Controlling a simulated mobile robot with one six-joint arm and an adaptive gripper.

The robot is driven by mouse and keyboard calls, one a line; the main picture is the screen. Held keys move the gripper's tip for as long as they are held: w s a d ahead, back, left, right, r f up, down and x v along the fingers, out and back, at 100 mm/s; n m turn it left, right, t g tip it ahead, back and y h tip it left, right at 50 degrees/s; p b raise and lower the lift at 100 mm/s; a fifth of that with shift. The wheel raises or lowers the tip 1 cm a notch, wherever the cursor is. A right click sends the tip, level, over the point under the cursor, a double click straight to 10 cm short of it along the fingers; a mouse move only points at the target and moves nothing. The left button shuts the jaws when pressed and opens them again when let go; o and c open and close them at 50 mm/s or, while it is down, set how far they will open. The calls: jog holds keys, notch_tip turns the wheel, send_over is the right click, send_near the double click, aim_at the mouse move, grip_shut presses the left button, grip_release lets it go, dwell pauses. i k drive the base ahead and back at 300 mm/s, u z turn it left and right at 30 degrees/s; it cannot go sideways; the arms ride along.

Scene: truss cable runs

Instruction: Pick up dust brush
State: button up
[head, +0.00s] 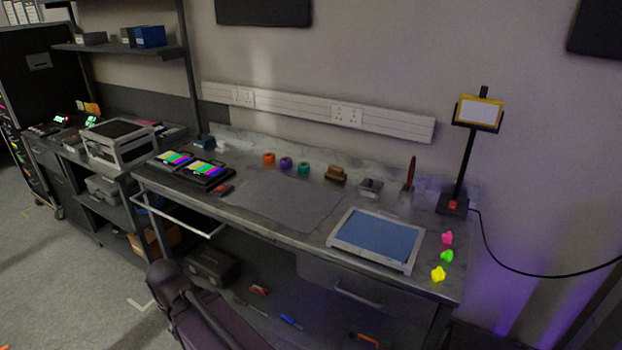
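I cannot tell for sure which thing is the dust brush. A small brown block-like item (335,175) with a darker lower part lies toward the back of the grey workbench (230,206), right of the coloured rolls, and may be it. A slim reddish-brown item (410,171) stands upright in a small holder further right and could also be a brush. Both are too small to make out bristles. My gripper is not in view.
Coloured rolls (286,163), a small grey item (369,187), a framed blue pad (376,238), bright small pieces (447,256) and a yellow-framed display stand (479,112) occupy the bench. A grey mat (285,202) lies bare. Tools lie on the lower shelf.

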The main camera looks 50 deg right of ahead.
aim_at(333, 172)
jog(key=u, duration=0.9)
jog(key=i, duration=1.3)
jog(key=z, duration=4.05)
jog(key=i, duration=0.1)
jog(key=u, duration=1.9)
